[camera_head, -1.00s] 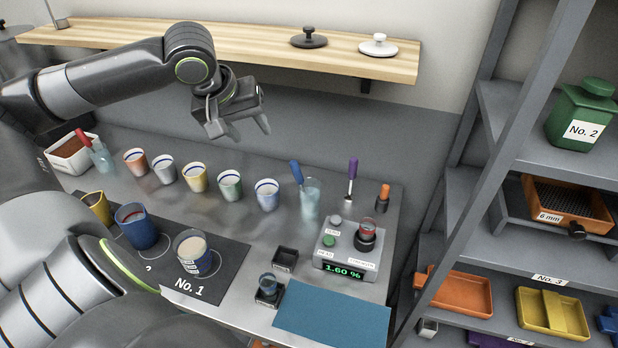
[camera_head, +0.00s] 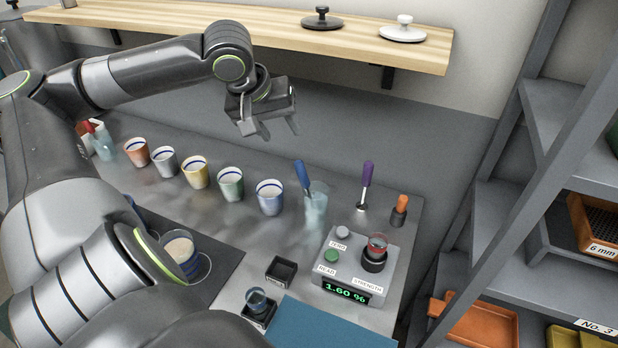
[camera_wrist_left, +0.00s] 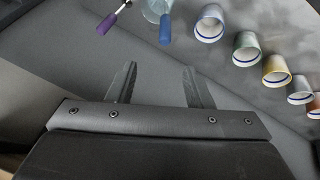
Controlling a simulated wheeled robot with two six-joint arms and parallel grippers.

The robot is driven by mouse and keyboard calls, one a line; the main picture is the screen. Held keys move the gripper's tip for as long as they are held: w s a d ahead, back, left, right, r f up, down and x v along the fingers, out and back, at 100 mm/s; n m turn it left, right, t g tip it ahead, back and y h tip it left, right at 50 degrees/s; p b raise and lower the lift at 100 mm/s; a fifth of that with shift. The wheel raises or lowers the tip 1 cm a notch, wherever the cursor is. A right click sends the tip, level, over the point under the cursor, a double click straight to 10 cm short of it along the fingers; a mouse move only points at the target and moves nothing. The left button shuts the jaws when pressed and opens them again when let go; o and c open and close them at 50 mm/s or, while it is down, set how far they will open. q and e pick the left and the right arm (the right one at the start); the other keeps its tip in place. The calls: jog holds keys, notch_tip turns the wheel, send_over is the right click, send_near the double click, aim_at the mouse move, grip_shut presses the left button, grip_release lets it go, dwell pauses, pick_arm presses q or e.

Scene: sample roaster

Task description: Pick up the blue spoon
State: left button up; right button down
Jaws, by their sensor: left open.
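The blue spoon (camera_head: 302,175) stands tilted in a clear glass (camera_head: 316,205) at the back of the metal counter, its blue handle up. In the left wrist view the blue handle (camera_wrist_left: 165,28) shows at the top, beyond the fingertips, with the glass (camera_wrist_left: 155,8) behind it. My left gripper (camera_head: 270,130) is open and empty. It hangs in the air above the row of cups, left of the spoon and apart from it. Its two fingers (camera_wrist_left: 155,75) stand apart in the left wrist view. My right gripper is not in view.
Several striped cups, the nearest blue-rimmed (camera_head: 269,197), stand left of the glass. A purple-handled spoon (camera_head: 366,180) and an orange-handled tool (camera_head: 399,210) stand right. A meter (camera_head: 345,275) is in front. A wooden shelf (camera_head: 270,35) with two lids hangs above.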

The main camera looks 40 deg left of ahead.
pick_arm(q)
notch_tip(320, 180, down, 3)
jog(key=b, duration=0.2)
send_near(304, 177)
jog(key=x, duration=0.4)
jog(key=b+x, duration=0.1)
jog(key=shift+w+a+f, duration=0.3)
jog(key=shift+w+a, duration=0.05)
jog(key=shift+x, duration=2.95)
jog(key=shift+a, duration=0.15)
jog(key=shift+c, duration=0.5)
grip_shut()
